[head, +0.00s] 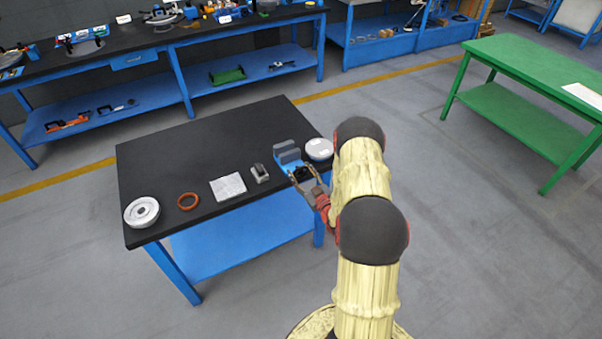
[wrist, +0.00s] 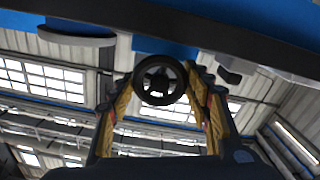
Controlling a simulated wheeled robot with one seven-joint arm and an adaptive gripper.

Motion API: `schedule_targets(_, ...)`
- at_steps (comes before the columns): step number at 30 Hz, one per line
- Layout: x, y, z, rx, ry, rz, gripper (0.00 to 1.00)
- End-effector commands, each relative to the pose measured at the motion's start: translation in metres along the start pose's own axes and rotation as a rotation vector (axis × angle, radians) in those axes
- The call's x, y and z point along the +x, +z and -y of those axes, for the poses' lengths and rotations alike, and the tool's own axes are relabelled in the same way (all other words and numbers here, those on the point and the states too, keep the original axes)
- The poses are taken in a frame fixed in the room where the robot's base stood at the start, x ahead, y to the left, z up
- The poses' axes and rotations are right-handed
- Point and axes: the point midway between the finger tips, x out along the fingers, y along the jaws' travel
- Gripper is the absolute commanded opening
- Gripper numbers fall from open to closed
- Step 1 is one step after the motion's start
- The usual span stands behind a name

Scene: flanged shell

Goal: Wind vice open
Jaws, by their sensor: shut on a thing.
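The blue vice with grey jaws (head: 287,153) stands at the right end of the black-topped table; a gap shows between its jaws. Its black handwheel (wrist: 157,80) faces my wrist camera, with spokes and a hub. My gripper (wrist: 162,76) is shut on the handwheel, one finger on each side of the rim. In the head view my gripper (head: 307,181) is at the front of the vice, by the table's right edge. The wheel is small and dark there, and my arm hides part of this area.
On the black-topped table (head: 160,165) lie a white flanged round part (head: 141,212), an orange ring (head: 187,201), a paper sheet (head: 228,187) and a small grey block (head: 260,173). A pale round part (head: 319,149) sits right of the vice, close to my arm. A green table (head: 540,70) stands apart at right.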

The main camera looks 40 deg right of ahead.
Motion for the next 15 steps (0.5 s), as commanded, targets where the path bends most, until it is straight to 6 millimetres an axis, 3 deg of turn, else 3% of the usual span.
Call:
schedule_targets(6,0.0000,0.0000,0.0002,0.000,0.000,0.000,0.24)
schedule_targets(15,0.0001,0.0002,0.0001,0.035,0.000,0.000,0.23)
